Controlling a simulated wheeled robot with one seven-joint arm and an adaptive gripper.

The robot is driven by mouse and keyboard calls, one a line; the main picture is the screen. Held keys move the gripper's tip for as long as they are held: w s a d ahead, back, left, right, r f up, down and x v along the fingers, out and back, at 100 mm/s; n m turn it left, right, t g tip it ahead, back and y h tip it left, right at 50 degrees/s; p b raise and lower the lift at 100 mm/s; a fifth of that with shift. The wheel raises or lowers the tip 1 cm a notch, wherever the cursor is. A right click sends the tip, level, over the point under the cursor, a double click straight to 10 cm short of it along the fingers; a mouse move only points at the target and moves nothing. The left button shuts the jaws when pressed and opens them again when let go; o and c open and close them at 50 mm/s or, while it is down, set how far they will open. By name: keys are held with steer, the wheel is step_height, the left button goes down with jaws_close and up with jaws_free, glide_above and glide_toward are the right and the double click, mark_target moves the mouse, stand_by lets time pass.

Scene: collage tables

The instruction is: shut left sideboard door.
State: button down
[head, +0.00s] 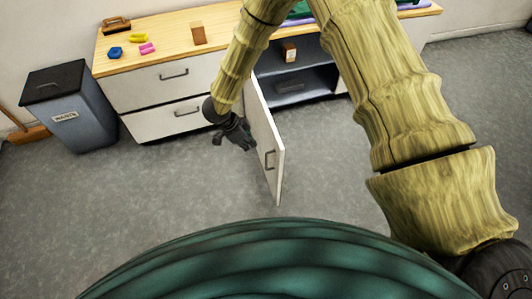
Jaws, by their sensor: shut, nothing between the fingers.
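My gripper (234,141) is shut and empty, just left of the door, in front of the drawers. I cannot tell whether it touches the door.
A grey waste bin (85,125) with a dark lid stands left of the sideboard, near a broom (28,133). On the top lie a brush (116,25), a blue piece (115,52), yellow (138,38) and pink (147,48) items, and a brown block (198,33). Floor right of the door is clear.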

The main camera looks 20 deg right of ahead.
steer(key=d+f+p, duration=0.3)
steer(key=d+f, duration=0.4)
steer(key=f, duration=0.2)
steer(key=shift+d, duration=0.25)
steer(key=shift+d+f, duration=0.1)
stand_by(0.3)
